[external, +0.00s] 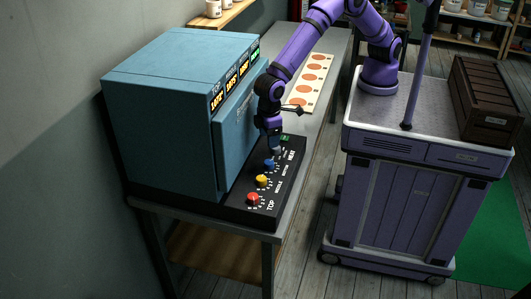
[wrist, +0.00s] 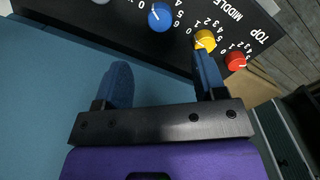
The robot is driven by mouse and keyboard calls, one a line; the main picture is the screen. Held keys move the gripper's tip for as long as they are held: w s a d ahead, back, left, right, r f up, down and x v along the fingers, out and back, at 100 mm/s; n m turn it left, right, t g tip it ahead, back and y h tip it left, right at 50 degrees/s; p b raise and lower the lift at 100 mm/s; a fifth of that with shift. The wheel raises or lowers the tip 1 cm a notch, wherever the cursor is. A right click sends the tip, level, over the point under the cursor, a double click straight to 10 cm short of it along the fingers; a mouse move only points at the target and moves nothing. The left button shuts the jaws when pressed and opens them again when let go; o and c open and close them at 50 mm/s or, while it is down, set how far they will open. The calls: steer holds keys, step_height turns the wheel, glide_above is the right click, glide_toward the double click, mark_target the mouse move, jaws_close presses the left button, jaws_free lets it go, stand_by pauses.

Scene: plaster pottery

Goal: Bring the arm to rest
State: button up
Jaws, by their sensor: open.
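My purple arm reaches down from the upper right in the external view. My gripper (external: 275,142) is over the control panel (external: 238,209) in front of the blue kiln (external: 170,115), close to the blue knob (external: 269,163). In the wrist view my gripper (wrist: 163,85) has its two blue fingers spread apart, with nothing between them. The right finger overlaps the lower edge of the yellow knob (wrist: 205,40) in that view; I cannot tell whether they touch. The blue knob (wrist: 160,17) and red knob (wrist: 235,61) are clear of the fingers there.
The kiln's door (external: 235,130) stands close to the left of my gripper. A pale board with orange discs (external: 313,75) lies behind on the bench. My cart is at the right, carrying a dark crate (external: 490,100). Shelves with pots stand at the back.

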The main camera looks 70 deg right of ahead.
steer(key=shift+d, duration=0.1)
stand_by(0.5)
steer(key=s+d+r+n+g+h, duration=0.1)
steer(key=s+d+r+n+g, duration=0.15)
steer(key=d, duration=0.75)
steer(key=s+d+r+n+g, duration=0.1)
steer(key=s+d+n, duration=0.25)
steer(key=d, duration=0.65)
steer(key=w+d+r+m+t+y, duration=0.1)
steer(key=w+d+r+m+t, duration=0.15)
steer(key=d+r, duration=0.75)
steer(key=w+d+r+m+t+y, duration=0.15)
steer(key=d+r+m, duration=0.25)
steer(key=d+r, duration=0.65)
steer(key=s+d+r+m+t, duration=0.1)
steer(key=s+d+m, duration=0.1)
steer(key=s+d, duration=0.2)
steer(key=s+d+r+m+t+h, duration=0.1)
steer(key=s+d+r+m+t, duration=0.1)
steer(key=d, duration=0.9)
steer(key=s+d+r+m+t, duration=0.1)
steer(key=s+d+m, duration=0.2)
steer(key=s+d, duration=0.2)
steer(key=d, duration=0.2)
steer(key=shift+s+d+r+t, duration=0.2)
steer(key=shift+s+d+t, duration=0.1)
steer(key=shift+d+t, duration=0.05)
steer(key=shift+w+h, duration=0.1)
steer(key=shift+h, duration=0.15)
